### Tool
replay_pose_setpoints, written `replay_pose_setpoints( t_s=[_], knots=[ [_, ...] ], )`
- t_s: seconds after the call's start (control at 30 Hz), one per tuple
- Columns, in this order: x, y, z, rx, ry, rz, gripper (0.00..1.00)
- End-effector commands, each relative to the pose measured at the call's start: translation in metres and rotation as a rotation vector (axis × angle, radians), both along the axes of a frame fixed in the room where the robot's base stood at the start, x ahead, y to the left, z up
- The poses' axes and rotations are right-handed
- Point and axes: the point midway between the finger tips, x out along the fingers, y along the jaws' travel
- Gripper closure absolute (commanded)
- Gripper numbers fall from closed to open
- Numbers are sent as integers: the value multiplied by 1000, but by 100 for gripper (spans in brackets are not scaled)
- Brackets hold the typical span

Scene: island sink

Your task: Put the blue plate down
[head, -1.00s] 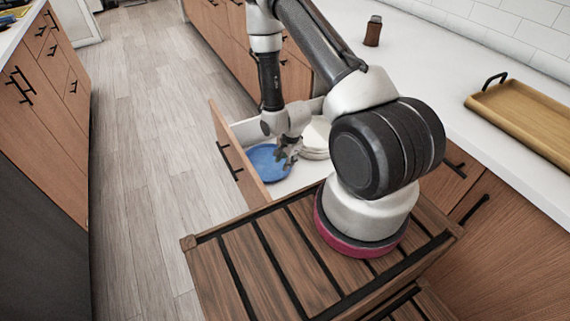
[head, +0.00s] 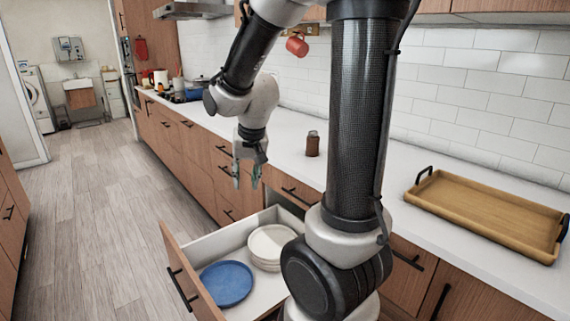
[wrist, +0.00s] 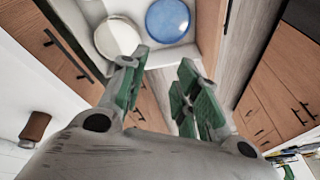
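The blue plate (head: 226,283) lies flat in the open drawer (head: 222,238), beside a stack of white plates (head: 270,246). The blue plate also shows at the top of the wrist view (wrist: 168,20), with a white plate (wrist: 117,36) to its left. My gripper (head: 246,184) is raised above and behind the drawer, clear of the plates. Its green-padded fingers (wrist: 160,90) are apart with nothing between them.
The white counter (head: 350,172) runs along the right, with a wooden tray (head: 485,213) and a small brown shaker (head: 312,144) on it. A red mug (head: 297,45) hangs on the wall. The floor (head: 90,230) at left is clear.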

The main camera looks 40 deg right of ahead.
Motion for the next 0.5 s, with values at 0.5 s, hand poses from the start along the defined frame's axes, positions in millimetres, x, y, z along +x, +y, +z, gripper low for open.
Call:
replay_pose_setpoints(
  t_s=[0.5],
  knots=[
    [-167, 6, 99, -148, -58, 468, 69]
  ],
)
